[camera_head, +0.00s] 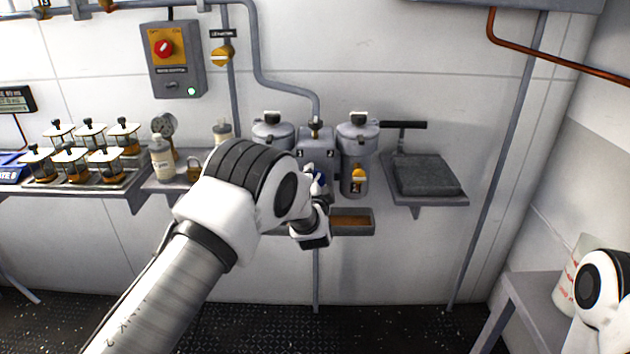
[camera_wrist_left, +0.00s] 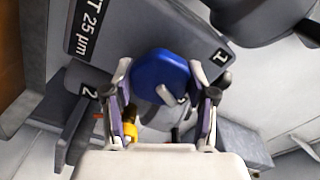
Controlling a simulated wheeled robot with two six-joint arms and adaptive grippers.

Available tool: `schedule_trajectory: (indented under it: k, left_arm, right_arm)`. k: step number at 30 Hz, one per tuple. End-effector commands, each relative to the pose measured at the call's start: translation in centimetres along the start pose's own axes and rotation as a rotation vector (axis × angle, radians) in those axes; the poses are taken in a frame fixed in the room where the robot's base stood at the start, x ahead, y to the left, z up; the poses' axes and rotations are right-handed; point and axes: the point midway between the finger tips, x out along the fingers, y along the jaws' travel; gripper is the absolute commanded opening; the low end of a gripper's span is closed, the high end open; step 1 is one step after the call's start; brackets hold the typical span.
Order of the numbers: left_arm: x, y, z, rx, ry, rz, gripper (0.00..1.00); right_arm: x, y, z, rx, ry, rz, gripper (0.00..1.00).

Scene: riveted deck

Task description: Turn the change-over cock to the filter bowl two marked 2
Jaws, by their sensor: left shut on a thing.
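The change-over cock has a blue handle (camera_head: 318,181) on the front of a grey block (camera_head: 316,143) between two grey filter bowls, the left one (camera_head: 272,132) and the right one (camera_head: 358,145). In the left wrist view the blue handle (camera_wrist_left: 158,74) sits between the fingers of my left gripper (camera_wrist_left: 163,92), which is shut on it. My left gripper (camera_head: 316,190) also shows in the head view, partly hiding the handle and left bowl. In the wrist view a "1" plate (camera_wrist_left: 219,56) and a "2" plate (camera_wrist_left: 88,92) flank the handle. Which mark the handle points to is unclear. My right gripper is out of view.
A drip tray (camera_head: 352,230) is below the bowls. A grey slab (camera_head: 428,175) lies on a shelf to the right. Bottles, a padlock (camera_head: 194,170) and several sample jars stand left. A switch box (camera_head: 175,60) hangs above. My right arm shows at lower right.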

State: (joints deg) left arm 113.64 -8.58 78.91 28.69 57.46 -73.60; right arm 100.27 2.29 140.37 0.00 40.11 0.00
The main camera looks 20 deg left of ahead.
Motion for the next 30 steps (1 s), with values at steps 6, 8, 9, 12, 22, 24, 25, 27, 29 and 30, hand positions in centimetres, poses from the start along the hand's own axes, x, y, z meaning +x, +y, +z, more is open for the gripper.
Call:
schedule_trajectory:
  k: [6,8,9,12,22,24,25,27,29,30]
  left_arm:
    - [0.03,-0.06,-0.10,0.162,0.002,-0.002,0.22]
    - [0.03,-0.06,-0.10,0.199,0.002,-0.002,0.22]
    - [0.03,-0.06,-0.10,0.220,0.002,-0.002,0.22]
    - [0.02,-0.04,-0.09,0.266,0.002,-0.002,0.22]
    - [0.02,-0.02,-0.09,0.327,0.002,-0.002,0.22]
    - [0.02,-0.02,-0.09,0.328,0.002,-0.002,0.22]
    - [0.02,-0.02,-0.09,0.329,0.002,-0.002,0.22]
    - [0.02,-0.02,-0.09,0.328,0.002,-0.002,0.22]
    - [0.02,-0.02,-0.09,0.328,0.002,-0.002,0.22]
    - [0.02,-0.01,-0.09,0.328,0.002,-0.002,0.22]
  right_arm:
    - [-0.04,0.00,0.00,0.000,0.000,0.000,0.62]
    - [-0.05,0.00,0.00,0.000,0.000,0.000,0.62]
    - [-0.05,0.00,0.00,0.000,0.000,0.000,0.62]
    - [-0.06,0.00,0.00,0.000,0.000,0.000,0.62]
    - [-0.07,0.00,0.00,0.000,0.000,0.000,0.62]
    - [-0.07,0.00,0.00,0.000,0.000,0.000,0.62]
    - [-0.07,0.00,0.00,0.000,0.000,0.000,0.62]
    - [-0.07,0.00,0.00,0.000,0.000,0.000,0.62]
    - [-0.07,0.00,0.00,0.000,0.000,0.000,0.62]
    - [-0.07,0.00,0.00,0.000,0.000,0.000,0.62]
